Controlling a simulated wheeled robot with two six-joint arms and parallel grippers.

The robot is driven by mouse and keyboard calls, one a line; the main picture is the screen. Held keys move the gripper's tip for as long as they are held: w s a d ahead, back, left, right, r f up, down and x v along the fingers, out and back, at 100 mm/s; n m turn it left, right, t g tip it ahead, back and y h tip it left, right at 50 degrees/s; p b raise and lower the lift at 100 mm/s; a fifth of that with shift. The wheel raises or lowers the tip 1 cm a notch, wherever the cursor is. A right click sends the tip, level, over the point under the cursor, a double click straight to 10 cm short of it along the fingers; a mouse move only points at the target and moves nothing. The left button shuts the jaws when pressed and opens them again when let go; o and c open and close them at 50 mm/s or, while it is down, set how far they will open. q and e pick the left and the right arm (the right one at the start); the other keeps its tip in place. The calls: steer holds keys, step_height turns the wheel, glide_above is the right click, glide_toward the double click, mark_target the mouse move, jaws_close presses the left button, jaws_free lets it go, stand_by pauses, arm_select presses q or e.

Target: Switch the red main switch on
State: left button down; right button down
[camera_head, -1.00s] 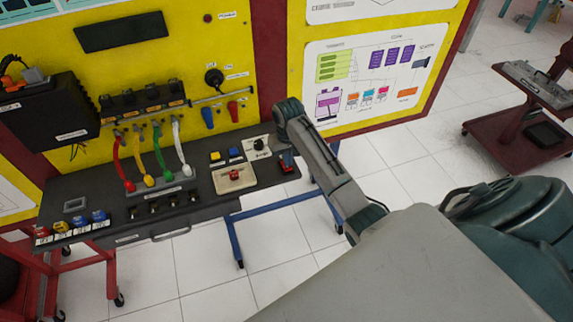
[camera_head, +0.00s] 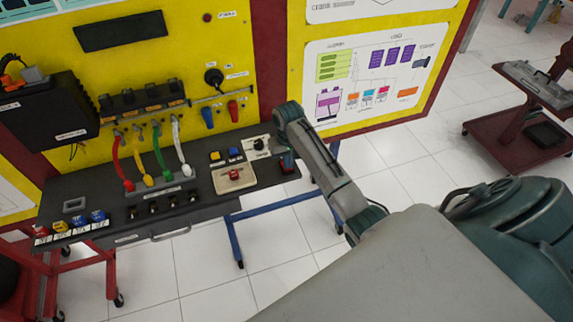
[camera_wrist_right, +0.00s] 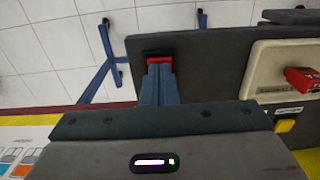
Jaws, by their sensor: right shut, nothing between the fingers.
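A small red switch on a dark base (camera_head: 290,170) sits at the right end of the dark bench panel. In the right wrist view its red part (camera_wrist_right: 160,61) shows just beyond my fingertips, on a black base. My right gripper (camera_head: 287,160) is shut and empty, pointing down at this switch. In the right wrist view the blue fingers (camera_wrist_right: 160,84) cover part of the red piece; I cannot tell whether they touch it or which way it is set. My left gripper is not in view.
Left of the switch is a beige plate (camera_head: 222,184) with another red control (camera_head: 235,174). Blue and yellow buttons and a black knob (camera_head: 259,144) stand behind. Coloured cables (camera_head: 160,155) are farther left. The yellow board (camera_head: 230,50) rises behind; floor lies right of the bench.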

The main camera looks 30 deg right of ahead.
steer(key=shift+f, duration=0.3)
steer(key=shift+r+p, duration=0.6)
steer(key=shift+r, duration=2.95)
